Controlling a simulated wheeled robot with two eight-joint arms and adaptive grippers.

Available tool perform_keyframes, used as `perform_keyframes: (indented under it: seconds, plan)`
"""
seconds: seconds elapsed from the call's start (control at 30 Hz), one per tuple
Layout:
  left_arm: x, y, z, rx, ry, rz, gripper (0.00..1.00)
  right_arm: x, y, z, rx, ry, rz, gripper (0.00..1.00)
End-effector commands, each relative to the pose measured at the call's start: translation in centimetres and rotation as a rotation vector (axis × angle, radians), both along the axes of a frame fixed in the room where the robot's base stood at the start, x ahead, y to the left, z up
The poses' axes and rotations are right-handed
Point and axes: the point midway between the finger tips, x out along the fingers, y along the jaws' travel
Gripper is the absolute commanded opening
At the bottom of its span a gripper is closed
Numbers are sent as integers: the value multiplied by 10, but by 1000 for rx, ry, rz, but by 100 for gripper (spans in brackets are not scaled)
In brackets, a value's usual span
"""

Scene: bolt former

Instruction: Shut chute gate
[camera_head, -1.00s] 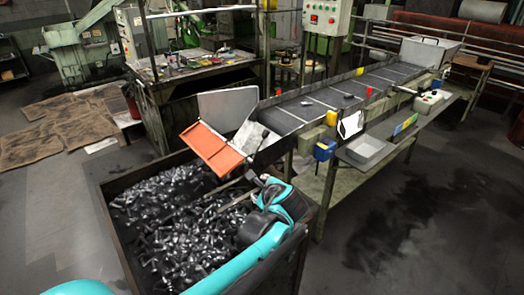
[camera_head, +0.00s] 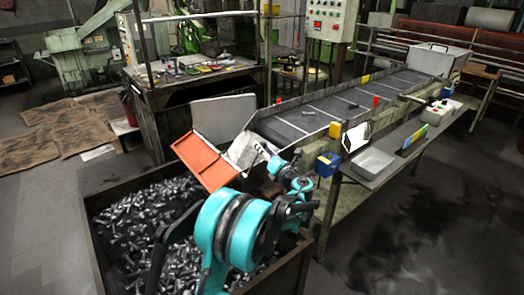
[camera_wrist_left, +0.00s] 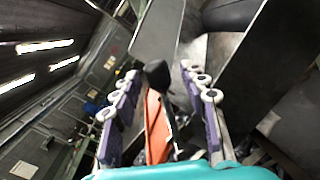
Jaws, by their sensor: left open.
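The chute gate is an orange-red plate (camera_head: 203,160) at the lower end of the conveyor, sloping out over the bolt bin. In the left wrist view the orange plate (camera_wrist_left: 155,125) shows edge-on, with a black handle knob (camera_wrist_left: 157,74) at its upper end. My left gripper (camera_head: 273,160) is beside the chute end, right of the plate, partly hidden by my own teal arm. In the left wrist view its fingers (camera_wrist_left: 160,80) are apart, with the knob appearing between them. I cannot tell whether they touch it. My right gripper is out of view.
A bin (camera_head: 97,232) of loose bolts stands below the chute. A grey upright panel (camera_head: 224,118) stands behind the gate. The conveyor (camera_head: 325,106) runs to the upper right, with a yellow-and-blue box (camera_head: 327,164) and a grey tray (camera_head: 372,162) at its near side.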

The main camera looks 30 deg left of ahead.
Motion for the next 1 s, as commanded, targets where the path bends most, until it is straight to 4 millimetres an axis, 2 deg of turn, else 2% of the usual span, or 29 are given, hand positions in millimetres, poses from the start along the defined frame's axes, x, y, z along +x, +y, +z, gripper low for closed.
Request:
perform_keyframes:
  seconds: [0.17,0.43,0.47,0.6,1.0]
  plan:
    - [9,13,0,-1,-1,0,43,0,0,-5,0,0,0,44]
    - [10,14,0,-2,-1,-1,43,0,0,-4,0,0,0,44]
    - [10,14,0,-2,-1,-1,38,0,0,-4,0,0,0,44]
    - [10,14,0,-2,-1,-1,1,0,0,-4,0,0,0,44]
    - [17,15,2,-12,-24,0,0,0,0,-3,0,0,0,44]
